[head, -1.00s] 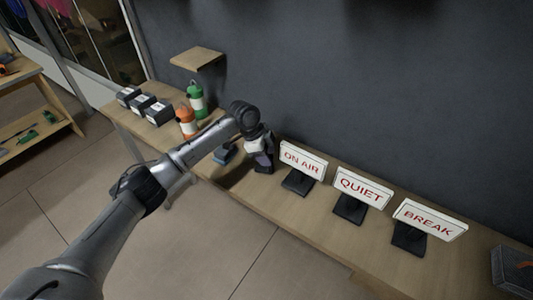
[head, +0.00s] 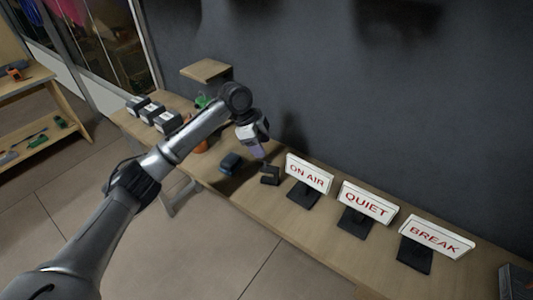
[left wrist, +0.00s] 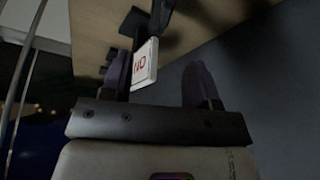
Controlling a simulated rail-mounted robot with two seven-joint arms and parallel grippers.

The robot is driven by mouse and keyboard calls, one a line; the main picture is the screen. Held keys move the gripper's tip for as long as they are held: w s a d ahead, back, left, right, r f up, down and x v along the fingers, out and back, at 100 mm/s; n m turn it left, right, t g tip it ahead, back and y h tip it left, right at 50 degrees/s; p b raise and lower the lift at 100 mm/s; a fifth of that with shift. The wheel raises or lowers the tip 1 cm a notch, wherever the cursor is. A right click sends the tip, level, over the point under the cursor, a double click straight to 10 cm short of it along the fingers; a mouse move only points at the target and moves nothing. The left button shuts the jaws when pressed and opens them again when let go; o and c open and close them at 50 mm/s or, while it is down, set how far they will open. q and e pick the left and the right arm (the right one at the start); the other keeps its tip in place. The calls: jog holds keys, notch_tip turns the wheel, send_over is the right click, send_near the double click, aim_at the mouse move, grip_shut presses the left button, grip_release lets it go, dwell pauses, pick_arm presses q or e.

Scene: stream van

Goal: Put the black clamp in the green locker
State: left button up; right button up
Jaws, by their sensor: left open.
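My left gripper (head: 260,150) is open above the long wooden wall table, just left of the ON AIR sign. Its two dark purplish fingers also show apart in the left wrist view (left wrist: 160,82), with nothing held between them. A small black object (head: 270,175) sits on the table just below the gripper, apart from it; it may be the black clamp, but its shape is too small to tell. I see no green locker in these views. My right gripper is not in view.
Signs reading ON AIR (head: 307,174), QUIET (head: 366,201) and BREAK (head: 436,238) stand along the table. A dark blue-grey object (head: 230,163) lies left of the black one. A wooden wall shelf (head: 206,70) juts out above.

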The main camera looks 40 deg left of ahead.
pick_arm(q)
jog(key=shift+o, duration=0.3)
jog(key=shift+v, duration=0.9)
jog(key=o, duration=0.3)
jog(key=shift+s+a+r, duration=0.1)
jog(key=shift+r, duration=0.15)
jog(key=shift+o, duration=0.2)
